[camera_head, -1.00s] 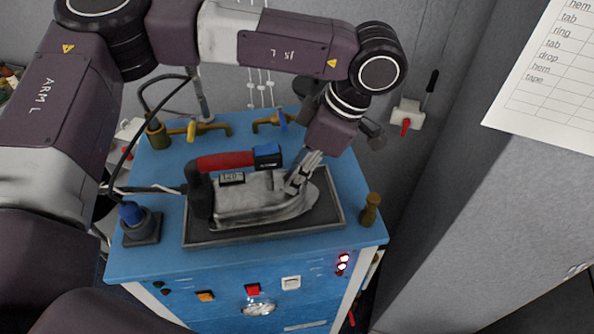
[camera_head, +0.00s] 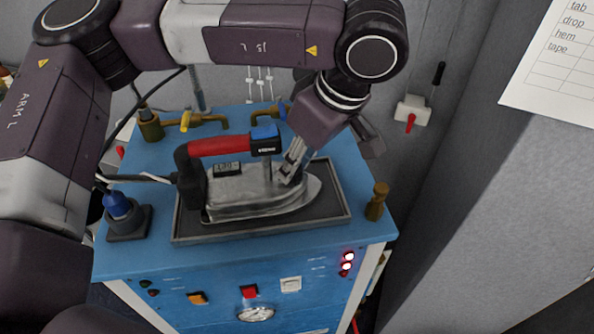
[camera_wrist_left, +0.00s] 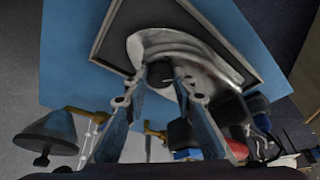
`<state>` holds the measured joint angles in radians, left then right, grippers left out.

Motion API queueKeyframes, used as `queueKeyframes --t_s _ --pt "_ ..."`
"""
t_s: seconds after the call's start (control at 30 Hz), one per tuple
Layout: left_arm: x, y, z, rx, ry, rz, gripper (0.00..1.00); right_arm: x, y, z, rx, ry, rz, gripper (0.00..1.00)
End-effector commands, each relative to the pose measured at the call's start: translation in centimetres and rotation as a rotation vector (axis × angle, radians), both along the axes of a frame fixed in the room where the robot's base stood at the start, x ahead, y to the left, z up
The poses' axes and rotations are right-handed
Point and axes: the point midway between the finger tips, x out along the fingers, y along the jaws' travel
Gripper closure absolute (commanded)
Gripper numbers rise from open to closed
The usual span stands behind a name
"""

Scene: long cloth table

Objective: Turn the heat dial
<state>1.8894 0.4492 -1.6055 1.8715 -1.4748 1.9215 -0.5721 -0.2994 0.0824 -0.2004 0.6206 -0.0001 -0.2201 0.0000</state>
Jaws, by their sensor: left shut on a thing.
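A silver iron (camera_head: 245,198) with a red handle (camera_head: 220,146) lies flat on a dark framed tray (camera_head: 320,218) on the blue station. It also shows in the left wrist view (camera_wrist_left: 215,62). A small display (camera_head: 227,169) sits on the iron; its digits are too small to read surely. The heat dial, a dark round knob (camera_wrist_left: 186,75), shows between the fingers in the left wrist view. In the head view the fingers cover it. My left gripper (camera_head: 287,174) reaches down at the iron's front, its fingers shut on the dial. My right gripper is out of view.
Brass taps (camera_head: 205,120) stand along the station's back edge. A blue-topped fitting (camera_head: 123,212) is at the left and a brass post (camera_head: 376,201) at the right front. The iron's cable runs left. A wall switch (camera_head: 412,110) is at the right.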

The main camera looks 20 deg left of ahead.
Motion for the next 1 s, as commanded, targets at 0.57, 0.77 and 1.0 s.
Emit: queueKeyframes --t_s 0.57,0.77,1.0 --pt "-0.1 0.1 0.1 0.0 -0.003 -0.197 1.0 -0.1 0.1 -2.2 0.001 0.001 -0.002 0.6" --pt "-0.1 0.1 0.1 -0.001 -0.003 -0.199 1.0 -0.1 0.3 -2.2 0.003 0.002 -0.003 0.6" --pt "-0.1 0.1 0.1 -0.001 -0.002 -0.198 0.66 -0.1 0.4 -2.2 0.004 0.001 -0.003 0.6"
